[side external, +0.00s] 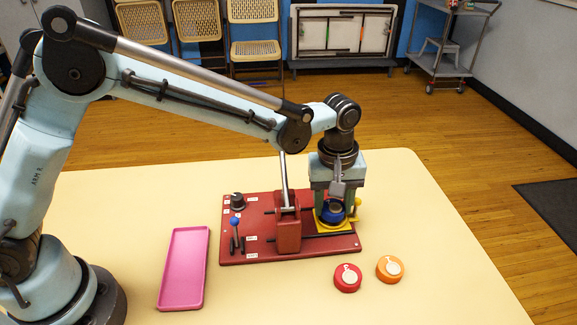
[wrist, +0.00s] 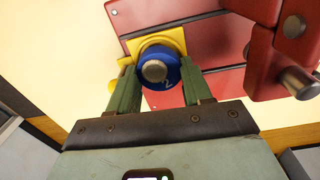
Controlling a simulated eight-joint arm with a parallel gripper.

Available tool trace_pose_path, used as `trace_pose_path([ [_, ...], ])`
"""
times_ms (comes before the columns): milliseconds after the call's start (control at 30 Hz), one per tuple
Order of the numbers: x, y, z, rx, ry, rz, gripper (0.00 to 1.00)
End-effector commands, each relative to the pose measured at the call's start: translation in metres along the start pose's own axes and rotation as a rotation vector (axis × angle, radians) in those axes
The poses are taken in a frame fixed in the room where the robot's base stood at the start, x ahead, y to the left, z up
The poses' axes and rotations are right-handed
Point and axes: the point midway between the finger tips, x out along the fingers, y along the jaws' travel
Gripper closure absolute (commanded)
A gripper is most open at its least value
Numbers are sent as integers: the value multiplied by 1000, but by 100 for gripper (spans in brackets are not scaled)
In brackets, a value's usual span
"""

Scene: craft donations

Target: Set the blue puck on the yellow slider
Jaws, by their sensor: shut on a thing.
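The blue puck (side external: 333,211) is between the fingers of my gripper (side external: 334,203), at the right end of a red board. In the wrist view the blue puck (wrist: 159,70) has a grey knob on top and a white "2" on its side. My gripper (wrist: 157,88) is shut on it, with a green finger at each side. The yellow slider (side external: 338,222) is under the puck. In the wrist view the yellow slider (wrist: 158,40) shows as a plate beyond and beside the puck. I cannot tell whether the puck touches it.
The red board (side external: 262,207) carries a red block (side external: 288,232), a blue-topped lever (side external: 234,230) and a black knob (side external: 237,200). A pink tray (side external: 184,268) lies left. A red puck (side external: 347,278) and an orange puck (side external: 390,268) lie front right. The table's right side is clear.

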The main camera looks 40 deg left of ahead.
Motion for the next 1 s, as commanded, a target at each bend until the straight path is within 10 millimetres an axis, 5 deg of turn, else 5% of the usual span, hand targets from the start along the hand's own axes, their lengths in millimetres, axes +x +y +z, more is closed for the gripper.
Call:
trace_pose_path([
  [1000,8,0,0,0,0,0,80],
])
